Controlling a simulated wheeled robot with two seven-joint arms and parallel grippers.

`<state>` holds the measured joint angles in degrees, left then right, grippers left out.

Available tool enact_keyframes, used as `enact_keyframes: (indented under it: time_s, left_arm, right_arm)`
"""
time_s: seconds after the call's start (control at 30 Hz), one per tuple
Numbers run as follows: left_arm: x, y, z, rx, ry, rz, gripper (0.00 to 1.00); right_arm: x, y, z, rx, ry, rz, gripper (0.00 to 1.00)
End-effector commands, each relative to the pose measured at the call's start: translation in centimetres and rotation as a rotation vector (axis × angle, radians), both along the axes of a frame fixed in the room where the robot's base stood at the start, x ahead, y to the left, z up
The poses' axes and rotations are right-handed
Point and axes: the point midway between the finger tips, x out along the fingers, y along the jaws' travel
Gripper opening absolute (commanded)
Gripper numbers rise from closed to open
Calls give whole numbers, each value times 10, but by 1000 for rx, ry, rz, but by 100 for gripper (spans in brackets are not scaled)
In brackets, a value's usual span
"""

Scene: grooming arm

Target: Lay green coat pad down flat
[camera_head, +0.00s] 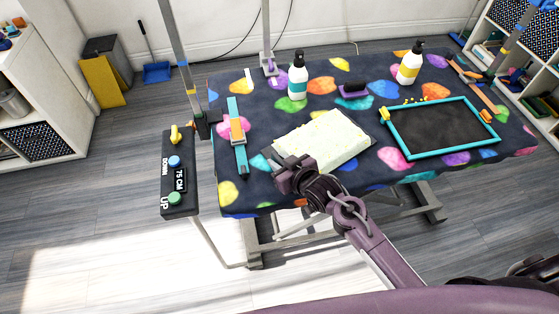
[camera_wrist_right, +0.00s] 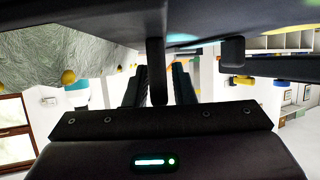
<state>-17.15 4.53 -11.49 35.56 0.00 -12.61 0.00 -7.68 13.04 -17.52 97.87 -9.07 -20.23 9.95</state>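The pale green coat pad (camera_head: 322,140), dotted with small yellow specks, lies on the patterned table near its front middle. A dark edge shows at its right side. My right gripper (camera_head: 283,169) is at the pad's front left corner; whether it touches the pad I cannot tell. In the right wrist view a furry pale mass with yellow bits (camera_wrist_right: 60,50), which looks like the pad, fills the upper left. The right gripper's fingers (camera_wrist_right: 159,87) stand apart with a bright gap between them. My left gripper is not in view.
A teal-framed dark tray (camera_head: 440,128) lies right of the pad. A teal and orange tool (camera_head: 238,135) lies left. White bottles (camera_head: 298,78) (camera_head: 410,64) and a purple brush (camera_head: 354,91) stand or lie behind. A height control panel (camera_head: 179,178) is at the table's left.

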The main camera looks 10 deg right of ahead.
Motion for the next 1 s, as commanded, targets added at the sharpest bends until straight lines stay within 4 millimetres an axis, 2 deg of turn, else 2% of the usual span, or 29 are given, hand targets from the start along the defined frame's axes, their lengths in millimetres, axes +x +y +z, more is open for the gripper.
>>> enact_keyframes:
  time_s: [0.03, 0.1, 0.43, 0.8, 1.0]
  left_arm:
    - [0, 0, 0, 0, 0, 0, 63]
    - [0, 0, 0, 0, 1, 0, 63]
    - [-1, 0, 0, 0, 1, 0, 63]
    - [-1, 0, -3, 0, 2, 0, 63]
    - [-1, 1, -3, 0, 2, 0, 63]
  right_arm:
    - [0, 0, 0, 0, 0, 0, 30]
    - [0, 0, 0, 0, 0, 0, 38]
    - [-4, -2, 1, 0, 2, 0, 38]
    - [-51, -23, 24, -2, 3, -1, 38]
    - [-64, -29, 32, 0, 1, 0, 38]
